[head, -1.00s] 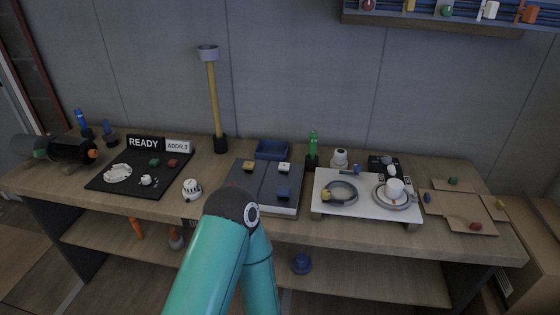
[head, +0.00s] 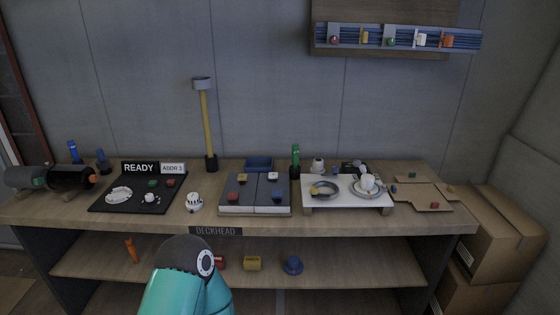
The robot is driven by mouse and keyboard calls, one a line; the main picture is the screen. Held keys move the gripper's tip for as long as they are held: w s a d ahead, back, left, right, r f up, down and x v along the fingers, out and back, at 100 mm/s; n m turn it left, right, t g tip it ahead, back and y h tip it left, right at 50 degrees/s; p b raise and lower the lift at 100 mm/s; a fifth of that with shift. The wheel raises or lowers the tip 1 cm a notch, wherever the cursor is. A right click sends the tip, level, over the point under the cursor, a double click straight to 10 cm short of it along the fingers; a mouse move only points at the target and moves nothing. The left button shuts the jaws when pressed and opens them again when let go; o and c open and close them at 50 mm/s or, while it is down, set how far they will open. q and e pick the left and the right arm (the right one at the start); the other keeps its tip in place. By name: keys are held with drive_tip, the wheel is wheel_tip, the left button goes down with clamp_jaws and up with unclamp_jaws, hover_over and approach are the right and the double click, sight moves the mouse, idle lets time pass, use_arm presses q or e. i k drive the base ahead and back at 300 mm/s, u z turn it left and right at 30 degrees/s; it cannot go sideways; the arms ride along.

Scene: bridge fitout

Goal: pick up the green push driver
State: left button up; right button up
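The green push driver (head: 295,157) stands upright in a dark holder at the back of the bench, between the grey box with coloured blocks and the white raised board. It looks clear of anything touching it from above. One teal arm of mine shows at the bottom of the head view, in front of the bench's lower shelf. Neither gripper is in view.
The wooden bench (head: 445,222) carries a black panel (head: 112,203), a grey box (head: 242,209), a white board (head: 345,205) and cardboard sheets (head: 418,186). A tall yellow pole (head: 206,130) stands behind. A rail rack (head: 465,42) hangs above right. Cardboard boxes (head: 495,240) stand at right.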

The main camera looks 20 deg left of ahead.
sight(295, 147)
drive_tip(key=u, duration=1.15)
drive_tip(key=i, duration=0.95)
drive_tip(key=u, duration=0.2)
